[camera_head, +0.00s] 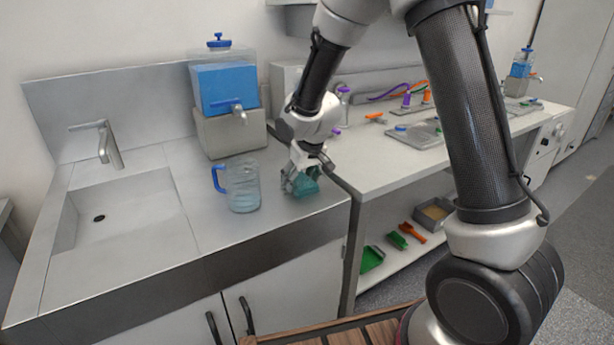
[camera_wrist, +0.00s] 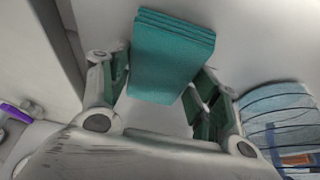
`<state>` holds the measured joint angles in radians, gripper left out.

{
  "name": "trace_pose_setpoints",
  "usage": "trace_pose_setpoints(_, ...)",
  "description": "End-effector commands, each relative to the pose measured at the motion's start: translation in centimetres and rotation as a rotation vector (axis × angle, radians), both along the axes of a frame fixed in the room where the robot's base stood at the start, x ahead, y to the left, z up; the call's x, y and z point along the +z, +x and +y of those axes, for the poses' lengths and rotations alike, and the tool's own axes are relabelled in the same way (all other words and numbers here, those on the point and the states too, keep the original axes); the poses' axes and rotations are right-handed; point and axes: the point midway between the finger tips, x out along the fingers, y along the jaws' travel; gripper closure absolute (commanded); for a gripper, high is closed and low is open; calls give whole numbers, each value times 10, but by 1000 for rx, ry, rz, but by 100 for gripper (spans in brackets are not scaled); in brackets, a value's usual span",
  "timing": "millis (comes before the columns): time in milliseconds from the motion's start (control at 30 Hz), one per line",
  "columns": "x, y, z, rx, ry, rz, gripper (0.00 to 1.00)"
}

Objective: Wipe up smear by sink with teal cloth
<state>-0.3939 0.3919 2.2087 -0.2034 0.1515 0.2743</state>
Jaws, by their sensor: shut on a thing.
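The teal cloth (camera_head: 306,187) is a folded block at the right end of the steel sink counter (camera_head: 240,232). My gripper (camera_head: 298,178) points down at it, right of the jug. In the wrist view the cloth (camera_wrist: 170,58) sits between the two fingers of my gripper (camera_wrist: 160,86), which are shut on it. I cannot tell whether the cloth touches the counter. The sink (camera_head: 125,207) is at the left, with a grey tap (camera_head: 110,147) behind it. I cannot make out a smear on the counter.
A clear jug with a blue handle (camera_head: 242,188) stands just left of my gripper; it also shows in the wrist view (camera_wrist: 280,120). A blue water dispenser (camera_head: 226,90) stands behind. A workbench (camera_head: 400,160) adjoins at right. The counter between sink and jug is clear.

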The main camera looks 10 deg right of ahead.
Motion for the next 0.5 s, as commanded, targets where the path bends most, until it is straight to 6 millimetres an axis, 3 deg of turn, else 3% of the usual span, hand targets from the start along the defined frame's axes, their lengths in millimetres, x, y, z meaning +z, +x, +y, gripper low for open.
trace_pose_setpoints(500,0,-11,32,2,0,2,57)
